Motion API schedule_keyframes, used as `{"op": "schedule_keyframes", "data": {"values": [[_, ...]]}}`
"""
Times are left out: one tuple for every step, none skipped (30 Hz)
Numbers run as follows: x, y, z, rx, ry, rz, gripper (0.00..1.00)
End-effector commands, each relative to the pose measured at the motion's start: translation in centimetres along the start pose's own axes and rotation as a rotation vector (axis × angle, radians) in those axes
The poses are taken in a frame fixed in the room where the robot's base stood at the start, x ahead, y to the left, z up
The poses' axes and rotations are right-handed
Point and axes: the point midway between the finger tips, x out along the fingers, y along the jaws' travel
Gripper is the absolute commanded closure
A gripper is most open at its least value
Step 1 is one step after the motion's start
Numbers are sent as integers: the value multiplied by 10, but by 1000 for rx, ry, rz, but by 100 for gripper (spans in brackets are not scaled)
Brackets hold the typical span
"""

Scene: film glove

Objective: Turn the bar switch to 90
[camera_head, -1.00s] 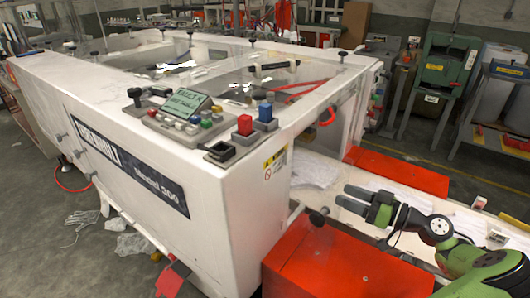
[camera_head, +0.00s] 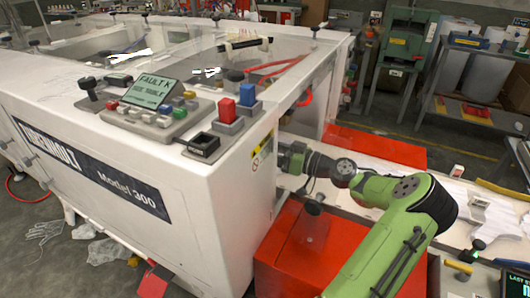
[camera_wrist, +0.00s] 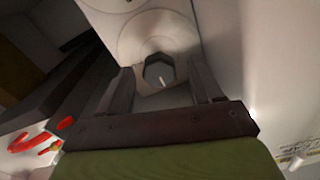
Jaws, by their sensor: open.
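In the wrist view a dark, many-sided knob (camera_wrist: 153,72) with a small white mark sits on a pale round plate (camera_wrist: 160,38). It looks like the bar switch, but its angle and any numbers cannot be read. My gripper (camera_wrist: 161,68) is open, with one finger on each side of the knob; whether either finger touches it cannot be told. In the head view my gripper (camera_head: 284,158) is at the right end of the white machine (camera_head: 215,185), and its fingertips and the switch are hidden behind the machine's corner.
A control panel (camera_head: 165,122) with a fault display, coloured buttons and a red switch block (camera_head: 227,111) is on the machine top. A red box (camera_head: 290,250) stands below my arm. A white work surface (camera_head: 370,200) with papers extends right.

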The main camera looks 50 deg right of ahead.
Motion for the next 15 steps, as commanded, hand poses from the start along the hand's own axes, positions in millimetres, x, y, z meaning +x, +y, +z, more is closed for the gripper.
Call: {"op": "schedule_keyframes", "data": {"values": [[7,0,1,0,0,0,35],[10,0,1,0,0,0,35],[14,0,0,0,0,0,35],[15,0,0,0,0,1,35],[16,0,0,0,0,1,35],[17,0,0,0,0,2,35],[17,1,0,0,0,2,35],[17,1,0,0,0,2,35],[17,1,0,0,0,2,35],[17,0,0,0,0,2,35],[17,0,0,0,0,2,35],[17,0,0,0,0,2,37],[17,0,0,0,0,2,41],[17,0,0,0,0,2,46],[17,0,0,0,0,2,52]]}}
